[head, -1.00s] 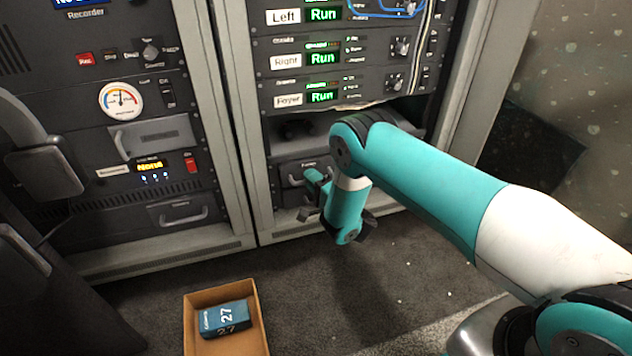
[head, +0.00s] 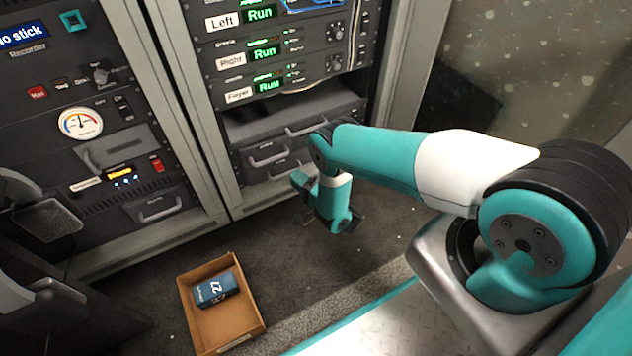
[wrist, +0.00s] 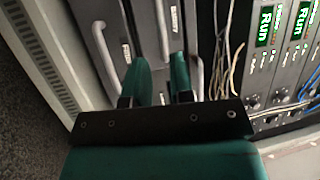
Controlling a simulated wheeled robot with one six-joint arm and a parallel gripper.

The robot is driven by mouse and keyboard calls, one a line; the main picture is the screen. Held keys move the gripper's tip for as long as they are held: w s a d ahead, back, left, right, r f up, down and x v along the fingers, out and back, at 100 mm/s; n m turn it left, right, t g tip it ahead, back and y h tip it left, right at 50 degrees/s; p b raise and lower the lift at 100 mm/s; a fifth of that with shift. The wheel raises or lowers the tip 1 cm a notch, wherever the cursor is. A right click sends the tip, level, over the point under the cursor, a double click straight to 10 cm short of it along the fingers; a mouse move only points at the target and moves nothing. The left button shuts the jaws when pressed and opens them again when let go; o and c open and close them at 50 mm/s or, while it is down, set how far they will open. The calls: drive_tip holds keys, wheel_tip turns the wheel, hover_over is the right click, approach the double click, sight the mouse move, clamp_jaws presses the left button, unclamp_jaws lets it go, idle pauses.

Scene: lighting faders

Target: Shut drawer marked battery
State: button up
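Several dark grey drawers with pale bar handles fill the low part of the right rack. In the head view one drawer handle (head: 270,159) is at the left and another handle (head: 306,128) is up to its right. Their labels are too small to read there. In the wrist view the drawer handles (wrist: 161,28) stand beyond my fingers, with small blurred white labels, so I cannot tell which says battery or how far any drawer is out. My gripper (wrist: 161,78) has its two teal fingers apart with nothing between them. In the head view it is in front of the low drawers, partly hidden by my wrist.
An open cardboard box (head: 243,318) with a blue box (head: 215,289) in it stands on the carpet. The left rack (head: 110,150) has a gauge, switches and its own low drawer. Loose cables (wrist: 228,50) hang beside the drawers. The carpet before the right rack is clear.

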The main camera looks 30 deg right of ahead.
drive_tip(key=p+v, duration=0.5)
drive_tip(key=v, duration=0.1)
drive_tip(key=shift+s+p, duration=0.3)
drive_tip(key=shift+p, duration=0.05)
drive_tip(key=shift+d, duration=0.1)
